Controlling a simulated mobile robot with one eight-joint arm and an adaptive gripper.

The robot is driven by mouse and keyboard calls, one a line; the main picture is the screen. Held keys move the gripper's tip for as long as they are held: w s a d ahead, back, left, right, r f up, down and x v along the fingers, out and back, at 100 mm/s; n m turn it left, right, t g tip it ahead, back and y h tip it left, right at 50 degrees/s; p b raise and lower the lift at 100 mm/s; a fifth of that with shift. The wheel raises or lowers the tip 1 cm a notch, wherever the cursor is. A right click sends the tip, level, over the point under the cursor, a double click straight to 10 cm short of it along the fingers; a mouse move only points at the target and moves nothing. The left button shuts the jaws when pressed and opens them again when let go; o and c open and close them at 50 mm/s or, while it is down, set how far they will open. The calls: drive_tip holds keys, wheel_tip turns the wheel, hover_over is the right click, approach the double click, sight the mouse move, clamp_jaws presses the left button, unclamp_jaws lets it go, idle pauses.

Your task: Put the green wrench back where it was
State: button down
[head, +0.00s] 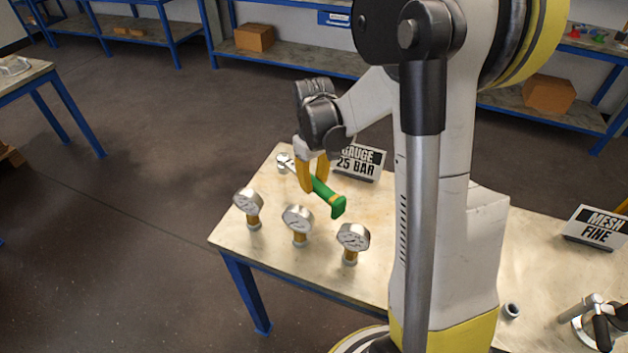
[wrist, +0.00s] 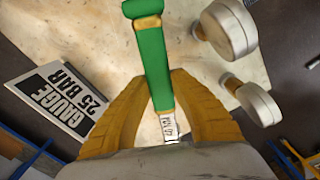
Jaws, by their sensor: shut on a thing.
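The green wrench (head: 325,193) is between the yellow fingers of my gripper (head: 311,178), over the left part of the table (head: 385,270). In the wrist view, my gripper (wrist: 158,108) is shut on the wrench (wrist: 153,62) near where the green handle meets its silver shank. The handle points away from the palm; the shank's far end is hidden there. In the head view the handle slopes down to the right. I cannot tell whether the wrench touches the table. A silver end (head: 284,162) shows left of the fingers, possibly the wrench's head.
Three upright gauges, left (head: 248,205), middle (head: 298,222) and right (head: 352,240), stand close in front of the gripper. A "GAUGE 25 BAR" sign (head: 360,162) stands just behind it. A "MESH FINE" sign (head: 597,228) is farther right. My arm hides the table's middle.

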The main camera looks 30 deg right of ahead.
drive_tip(key=shift+r, duration=0.15)
wheel_tip(320, 180, down, 7)
drive_tip(key=b, duration=0.5)
drive_tip(key=shift+b, duration=0.4)
drive_tip(key=shift+f+b, duration=0.35)
drive_tip(key=shift+f, duration=0.1)
drive_tip(key=c, duration=1.2)
unclamp_jaws()
drive_tip(key=shift+o, duration=0.2)
